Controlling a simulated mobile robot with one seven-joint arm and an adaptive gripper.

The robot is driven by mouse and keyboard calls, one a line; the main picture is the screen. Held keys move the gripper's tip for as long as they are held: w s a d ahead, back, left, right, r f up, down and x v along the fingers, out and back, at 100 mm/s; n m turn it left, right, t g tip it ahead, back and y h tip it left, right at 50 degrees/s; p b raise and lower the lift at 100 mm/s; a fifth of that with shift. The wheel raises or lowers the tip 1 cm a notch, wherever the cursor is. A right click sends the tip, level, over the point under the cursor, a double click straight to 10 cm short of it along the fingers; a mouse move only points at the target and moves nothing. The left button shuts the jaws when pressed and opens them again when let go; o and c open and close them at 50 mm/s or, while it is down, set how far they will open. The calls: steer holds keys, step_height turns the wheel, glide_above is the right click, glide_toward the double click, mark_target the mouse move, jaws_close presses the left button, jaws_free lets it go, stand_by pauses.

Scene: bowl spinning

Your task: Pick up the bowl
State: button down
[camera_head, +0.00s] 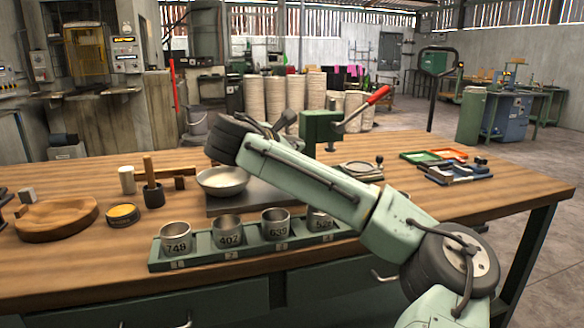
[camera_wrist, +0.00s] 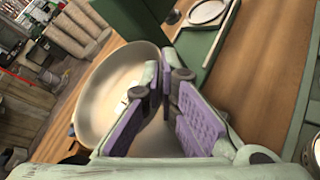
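The bowl (camera_head: 222,182) is pale and shallow and stands upright at the middle of the bench, by the left end of a dark flat plate. In the wrist view the bowl (camera_wrist: 105,88) fills the left and centre, its pale inside facing the camera. In the head view my forearm hides most of the gripper.
In front stands a green rack (camera_head: 205,255) with several numbered metal cups. A green press with a red-handled lever (camera_head: 322,128) stands behind. The bench's right front is clear.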

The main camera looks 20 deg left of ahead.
steer(key=s+a+b, duration=0.3)
steer(key=s, duration=1.4)
steer(key=shift+s+f, duration=0.15)
steer(key=shift+s, duration=0.25)
